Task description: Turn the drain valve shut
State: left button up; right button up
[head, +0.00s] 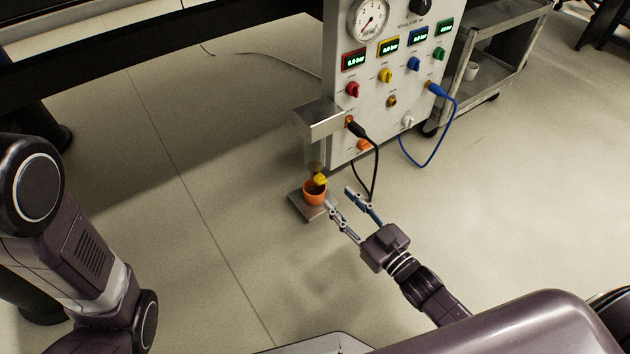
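A small yellow valve handle (319,180) sits at the lower end of a metal fitting, just above an orange cup (314,194); I take it for the drain valve. The cup stands on a small metal plate (307,211) beside the panel. My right gripper (338,200) is open, its two fingers apart and pointing towards the cup and handle from the lower right. Nothing shows between the fingers. I cannot tell whether a fingertip touches the cup. My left arm shows at the left edge, but its gripper is out of view.
A grey panel (370,112) carries a round gauge (369,19), several displays and coloured knobs. A metal bracket (318,119) juts out above the cup. A black cable (374,165) hangs close behind my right gripper; a blue cable (437,152) loops to the right. A cart (490,72) stands behind.

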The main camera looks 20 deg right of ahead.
aim_at(324, 183)
jog(key=b+x, duration=0.3)
jog(key=x, duration=0.3)
jog(key=shift+w+a+b, duration=0.1)
jog(key=shift+w+b, duration=0.25)
jog(key=shift+c, duration=0.7)
grip_shut()
